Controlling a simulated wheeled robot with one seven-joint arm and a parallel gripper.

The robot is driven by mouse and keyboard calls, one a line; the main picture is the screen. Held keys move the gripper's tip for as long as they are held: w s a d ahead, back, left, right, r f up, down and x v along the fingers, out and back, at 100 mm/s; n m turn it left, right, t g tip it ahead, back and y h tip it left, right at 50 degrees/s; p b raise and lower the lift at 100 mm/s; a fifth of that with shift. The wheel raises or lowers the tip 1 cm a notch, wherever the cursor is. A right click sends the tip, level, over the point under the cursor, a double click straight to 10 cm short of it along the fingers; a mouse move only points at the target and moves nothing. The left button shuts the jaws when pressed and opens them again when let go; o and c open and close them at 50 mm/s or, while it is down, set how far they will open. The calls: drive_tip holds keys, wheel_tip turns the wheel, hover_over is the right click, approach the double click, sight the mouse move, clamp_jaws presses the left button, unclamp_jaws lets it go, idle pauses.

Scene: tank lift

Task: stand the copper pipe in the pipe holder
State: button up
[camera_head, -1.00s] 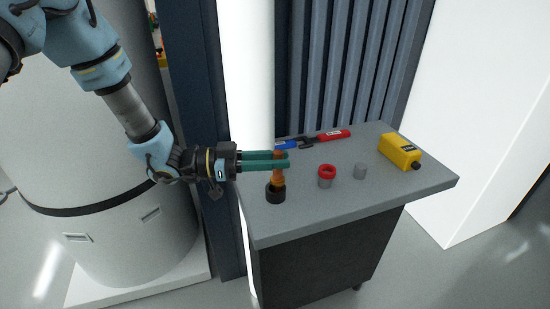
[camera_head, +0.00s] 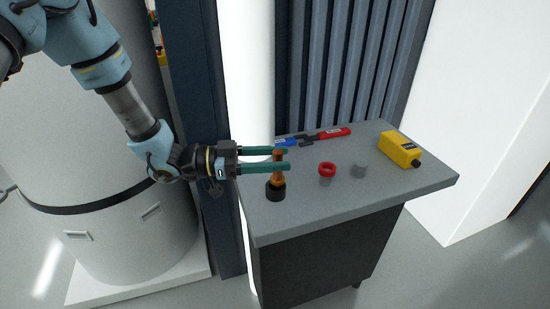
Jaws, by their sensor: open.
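The copper pipe (camera_head: 278,180) stands upright on the grey table, with its lower end in a black round holder (camera_head: 275,193). My gripper (camera_head: 287,159) reaches in from the left at the height of the pipe's upper part. Its two green fingers are apart, one on the far side and one on the near side of the pipe. The near finger hides part of the pipe. The pipe's top shows between the fingers. I cannot tell whether either finger touches it.
A yellow box (camera_head: 400,149) lies at the right. A tool with red and blue handles (camera_head: 333,133) lies along the back. The table's (camera_head: 330,208) front is clear.

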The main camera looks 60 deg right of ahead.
drive_tip(key=b+v, duration=0.3)
drive_tip(key=v, duration=0.9)
drive_tip(key=shift+r, duration=0.1)
